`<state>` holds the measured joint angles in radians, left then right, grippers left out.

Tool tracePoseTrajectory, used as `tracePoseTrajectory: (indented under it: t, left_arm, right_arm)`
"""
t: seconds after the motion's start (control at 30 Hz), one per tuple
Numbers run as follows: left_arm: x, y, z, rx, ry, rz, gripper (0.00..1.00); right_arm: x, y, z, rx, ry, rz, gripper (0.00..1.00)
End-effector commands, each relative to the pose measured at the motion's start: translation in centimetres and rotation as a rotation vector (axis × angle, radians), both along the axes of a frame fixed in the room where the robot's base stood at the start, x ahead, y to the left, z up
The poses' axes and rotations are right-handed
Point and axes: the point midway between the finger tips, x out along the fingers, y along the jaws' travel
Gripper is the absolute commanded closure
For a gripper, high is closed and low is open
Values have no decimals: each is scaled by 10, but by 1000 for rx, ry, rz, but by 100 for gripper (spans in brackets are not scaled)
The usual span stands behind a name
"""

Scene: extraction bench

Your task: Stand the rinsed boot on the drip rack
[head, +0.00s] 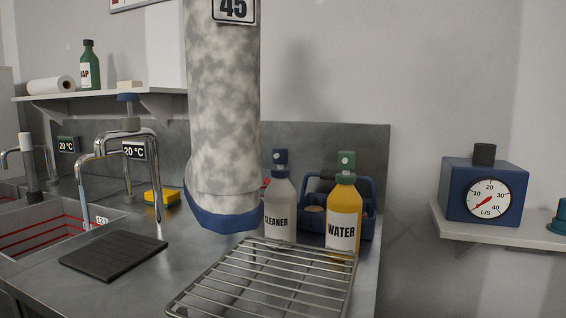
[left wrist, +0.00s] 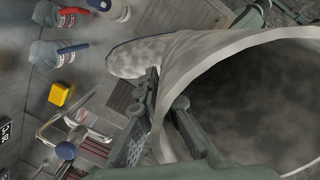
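The boot (head: 225,120), mottled grey-white with a blue sole and a "45" tag, hangs upright in the head view. Its sole is above the bench, just behind and left of the wire drip rack (head: 265,280). Its top is cut off. In the left wrist view I look into the boot's open shaft (left wrist: 250,100). My left gripper (left wrist: 166,92) is shut on the shaft's rim, with the rim between its fingers. Grey-green parts beyond the rim may be my right gripper (left wrist: 250,15); its fingers cannot be made out. The rack's bars are empty.
The cleaner bottle (head: 279,200) and yellow water bottle (head: 343,215) stand close behind the rack, before a blue caddy (head: 367,205). A dark mat (head: 113,256), tap (head: 125,145) and sink (head: 55,235) lie left. A gauge box (head: 484,192) sits on the right shelf.

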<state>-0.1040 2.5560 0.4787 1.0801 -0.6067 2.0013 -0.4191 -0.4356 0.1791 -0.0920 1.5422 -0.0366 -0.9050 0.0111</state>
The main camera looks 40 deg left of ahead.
Motion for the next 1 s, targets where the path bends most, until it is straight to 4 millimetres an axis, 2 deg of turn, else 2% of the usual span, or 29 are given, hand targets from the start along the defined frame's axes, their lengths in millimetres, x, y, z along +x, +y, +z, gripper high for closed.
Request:
tracePoseTrajectory:
  t: [0.17,0.5,0.6,0.77,1.0]
  left_arm:
    - [0,-26,-13,2,2,-6,100]
    - [3,-90,-52,2,1,-5,100]
    - [4,-103,-59,2,0,-3,100]
    - [5,-111,-65,-1,-1,0,100]
    - [5,-111,-94,-1,0,-2,100]
  right_arm:
    - [-2,-3,0,-5,3,2,60]
    - [-5,-3,-1,-6,12,0,60]
    - [-4,-2,0,-4,9,-1,60]
    - [-3,1,0,3,6,-3,60]
    - [0,7,4,11,-1,-7,60]
